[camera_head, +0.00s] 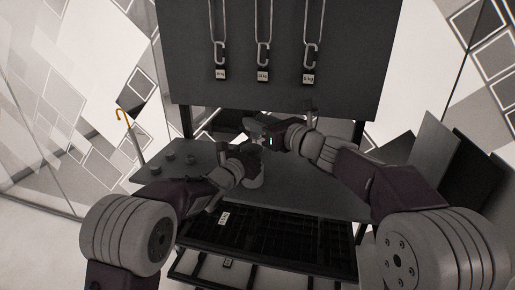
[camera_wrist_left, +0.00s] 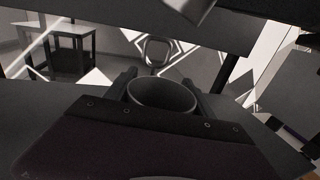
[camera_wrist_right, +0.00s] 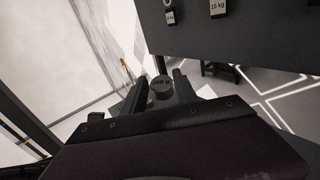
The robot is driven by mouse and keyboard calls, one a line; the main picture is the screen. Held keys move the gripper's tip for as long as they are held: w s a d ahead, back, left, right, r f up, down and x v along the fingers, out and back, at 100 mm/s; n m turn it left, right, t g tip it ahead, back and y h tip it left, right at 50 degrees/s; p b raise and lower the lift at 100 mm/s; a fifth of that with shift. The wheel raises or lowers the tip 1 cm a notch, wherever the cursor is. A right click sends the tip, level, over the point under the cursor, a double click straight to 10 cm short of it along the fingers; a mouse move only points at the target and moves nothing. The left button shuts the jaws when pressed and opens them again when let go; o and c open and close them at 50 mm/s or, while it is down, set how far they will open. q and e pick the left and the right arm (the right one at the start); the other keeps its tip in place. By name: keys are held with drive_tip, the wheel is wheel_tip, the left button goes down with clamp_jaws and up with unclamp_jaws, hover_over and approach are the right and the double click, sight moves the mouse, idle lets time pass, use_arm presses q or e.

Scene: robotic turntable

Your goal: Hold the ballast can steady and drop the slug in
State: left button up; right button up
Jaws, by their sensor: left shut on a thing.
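The ballast can (camera_wrist_left: 161,94) is a grey cylinder with an open round mouth, between the fingers of my left gripper (camera_wrist_left: 161,84). In the head view my left gripper (camera_head: 246,158) is over the middle of the table, and arm parts hide most of the can. My right gripper (camera_head: 262,132) is just beyond and above it. In the right wrist view the slug (camera_wrist_right: 161,88), a small dark cylinder with a marking on top, is between the fingertips of my right gripper (camera_wrist_right: 161,92), which look closed on it. The slug's underside is hidden.
Several small dark weights (camera_head: 168,159) stand on the left of the table (camera_head: 310,190). Labelled weights (camera_head: 263,76) hang on hooks from a dark panel (camera_head: 270,30) behind.

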drive_tip(key=o, duration=0.3)
drive_tip(key=shift+o, duration=0.2)
drive_tip(key=v, duration=1.2)
use_arm(q)
drive_tip(key=o, duration=1.5)
